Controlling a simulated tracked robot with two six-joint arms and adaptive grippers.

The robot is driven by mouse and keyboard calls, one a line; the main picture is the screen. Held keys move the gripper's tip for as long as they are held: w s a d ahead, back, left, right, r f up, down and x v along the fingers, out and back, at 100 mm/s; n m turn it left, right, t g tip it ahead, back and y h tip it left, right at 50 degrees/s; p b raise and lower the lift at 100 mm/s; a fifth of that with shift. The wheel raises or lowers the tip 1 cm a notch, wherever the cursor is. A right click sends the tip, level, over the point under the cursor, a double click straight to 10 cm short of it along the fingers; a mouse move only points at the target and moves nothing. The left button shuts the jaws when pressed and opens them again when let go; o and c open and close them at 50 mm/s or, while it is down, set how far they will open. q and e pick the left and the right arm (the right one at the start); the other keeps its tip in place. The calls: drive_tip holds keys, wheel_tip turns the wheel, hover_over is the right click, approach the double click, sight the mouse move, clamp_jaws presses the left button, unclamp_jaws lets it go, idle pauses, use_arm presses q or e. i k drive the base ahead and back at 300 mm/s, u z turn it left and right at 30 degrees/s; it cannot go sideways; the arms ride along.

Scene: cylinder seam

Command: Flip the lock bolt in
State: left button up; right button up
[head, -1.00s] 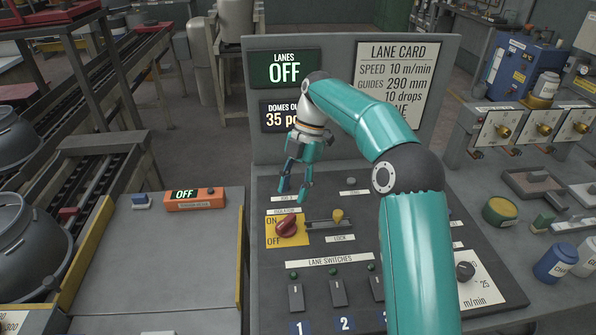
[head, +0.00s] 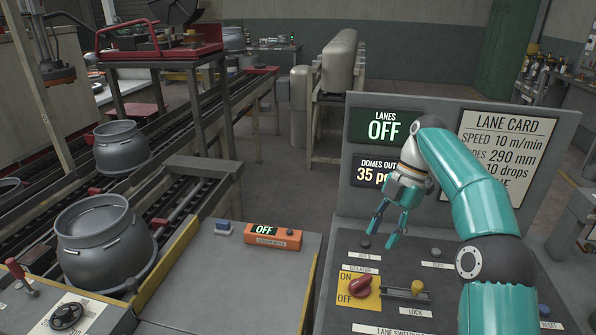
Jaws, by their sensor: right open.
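The lock bolt is a small slide with a yellow knob (head: 417,287) on the control panel, above the LOCK label. The knob is at the right end of its slide. Left of it is the red isolator knob (head: 364,287) on a yellow ON/OFF plate; which word it points to is hard to tell. My right gripper (head: 385,238) is open and empty, pointing down above the panel, behind and left of the yellow knob and apart from it. My left gripper is not in view.
The upright board has a LANES OFF display (head: 379,127) and a lane card (head: 507,150). An orange box reading OFF (head: 272,236) sits on the grey bench to the left. Grey domed vessels (head: 100,235) stand on the conveyor. My right arm covers the panel's right part.

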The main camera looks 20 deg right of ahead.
sight(416, 291)
drive_tip(key=k, duration=1.5)
